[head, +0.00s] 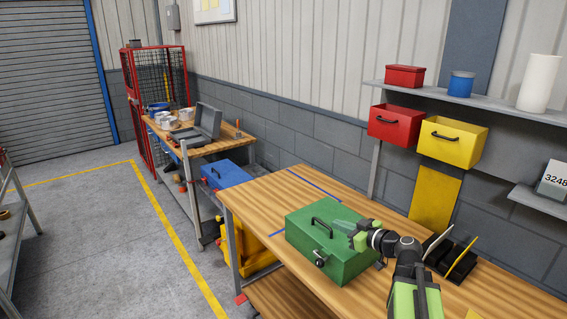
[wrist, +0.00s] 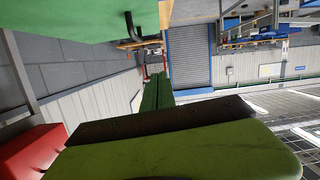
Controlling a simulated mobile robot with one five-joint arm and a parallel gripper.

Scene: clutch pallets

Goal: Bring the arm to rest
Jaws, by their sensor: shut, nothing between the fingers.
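My arm reaches in from the lower right in the head view. My gripper (head: 341,225) is over the right part of a green box (head: 318,262), pointing left toward the box's black handle. Its fingers are shut with nothing between them. Whether it touches the box lid cannot be told. In the wrist view the green fingers (wrist: 157,92) point away from the camera, and the green box (wrist: 60,18) with its handle fills the upper left.
The green box stands on a wooden workbench (head: 262,205). A black rack (head: 448,256) is right of my arm. Red (head: 393,124) and yellow (head: 452,141) bins hang on the wall behind. A second bench (head: 205,146) and open floor (head: 100,240) lie left.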

